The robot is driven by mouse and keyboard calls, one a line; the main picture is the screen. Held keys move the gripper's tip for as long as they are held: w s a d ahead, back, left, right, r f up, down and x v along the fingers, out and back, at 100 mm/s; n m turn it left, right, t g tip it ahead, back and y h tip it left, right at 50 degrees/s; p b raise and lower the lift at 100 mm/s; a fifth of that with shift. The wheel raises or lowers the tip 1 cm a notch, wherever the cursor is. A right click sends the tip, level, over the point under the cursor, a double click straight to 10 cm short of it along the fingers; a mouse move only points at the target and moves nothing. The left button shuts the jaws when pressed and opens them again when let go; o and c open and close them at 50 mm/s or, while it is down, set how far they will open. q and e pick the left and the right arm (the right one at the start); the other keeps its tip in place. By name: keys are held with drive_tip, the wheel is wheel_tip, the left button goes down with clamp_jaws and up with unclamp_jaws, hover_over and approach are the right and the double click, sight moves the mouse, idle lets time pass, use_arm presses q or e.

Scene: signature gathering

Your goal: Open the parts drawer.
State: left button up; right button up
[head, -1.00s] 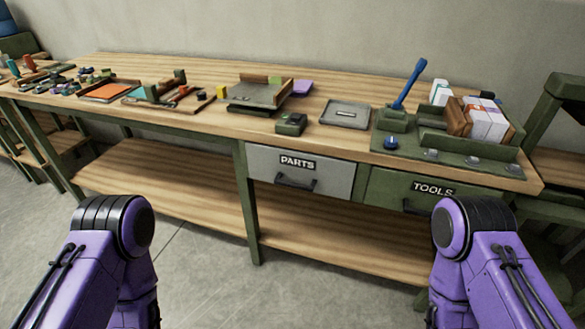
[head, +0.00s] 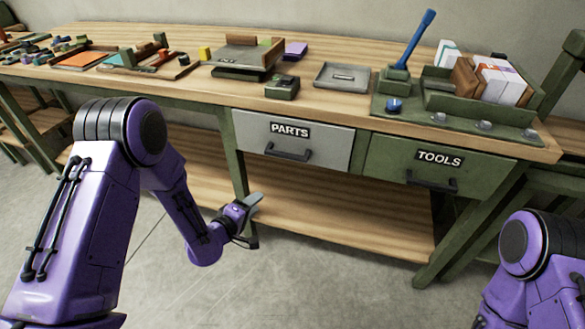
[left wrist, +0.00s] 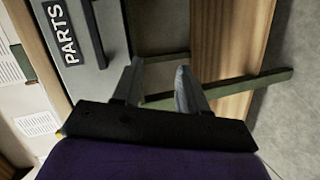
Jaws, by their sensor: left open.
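The parts drawer (head: 258,139) is a light grey front with a black "PARTS" label and a dark bar handle (head: 288,152). It looks shut, flush under the bench top. My left gripper (head: 252,220) is open and empty, below and left of the handle, in front of the lower shelf. In the left wrist view the drawer (left wrist: 97,28) lies at the upper left with its handle (left wrist: 92,35), and my open left fingers (left wrist: 157,85) are apart from it. My right gripper is out of view; only part of my right arm shows.
A green "TOOLS" drawer (head: 395,160) sits right of the parts drawer. The bench top (head: 340,107) carries trays, a small green device (head: 282,87) and a press with a blue lever (head: 415,40). A green bench leg (head: 235,165) stands close to my left gripper.

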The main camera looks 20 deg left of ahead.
sight(284, 157)
use_arm(q)
drive_tip(key=w+d+r+t+h, duration=0.2)
drive_tip(key=w+r+h, duration=0.2)
drive_tip(key=w+r, duration=0.3)
drive_tip(key=x, duration=0.8)
drive_tip(key=shift+w+d+r, duration=0.1)
drive_tip(key=shift+w+r, duration=0.1)
drive_tip(key=shift+w, duration=0.05)
clamp_jaws()
